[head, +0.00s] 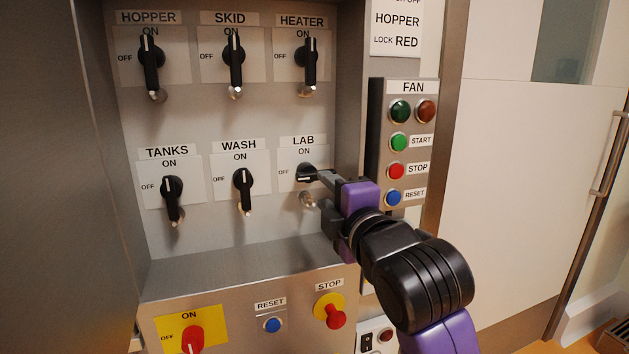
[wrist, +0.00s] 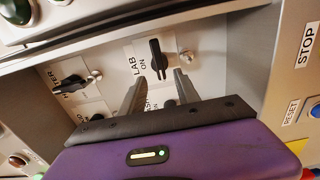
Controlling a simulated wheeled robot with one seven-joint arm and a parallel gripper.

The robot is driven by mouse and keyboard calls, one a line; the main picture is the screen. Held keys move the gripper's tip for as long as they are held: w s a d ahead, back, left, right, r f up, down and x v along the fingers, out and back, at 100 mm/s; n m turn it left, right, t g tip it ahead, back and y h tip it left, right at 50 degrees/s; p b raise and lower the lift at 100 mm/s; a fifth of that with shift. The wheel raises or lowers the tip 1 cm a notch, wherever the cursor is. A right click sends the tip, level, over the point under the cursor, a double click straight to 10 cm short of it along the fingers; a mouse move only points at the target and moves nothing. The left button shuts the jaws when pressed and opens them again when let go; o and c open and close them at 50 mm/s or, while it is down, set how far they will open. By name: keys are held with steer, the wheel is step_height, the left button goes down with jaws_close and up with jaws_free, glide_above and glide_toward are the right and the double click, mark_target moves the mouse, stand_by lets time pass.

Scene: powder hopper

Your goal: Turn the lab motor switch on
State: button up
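The lab switch (head: 306,173) is a black rotary handle under the LAB label in the lower row, at the right. Its handle lies sideways, with its white mark towards OFF at the left. In the wrist view the lab switch (wrist: 157,58) shows beyond my fingertips. My gripper (head: 317,189) is at the panel, right beside the lab switch. In the wrist view my gripper (wrist: 160,78) is open, its two fingers on either side of the handle's near end. I cannot tell whether either finger touches it.
Tanks (head: 172,188), wash (head: 243,180), hopper (head: 150,56), skid (head: 234,56) and heater (head: 309,55) switches point upright. The fan box (head: 404,150) with its buttons stands just right of my gripper. A sloped ledge (head: 240,262) lies below.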

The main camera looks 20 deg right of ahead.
mark_target(312, 178)
steer(key=w, duration=0.7)
steer(key=shift+s, duration=0.1)
jaws_close()
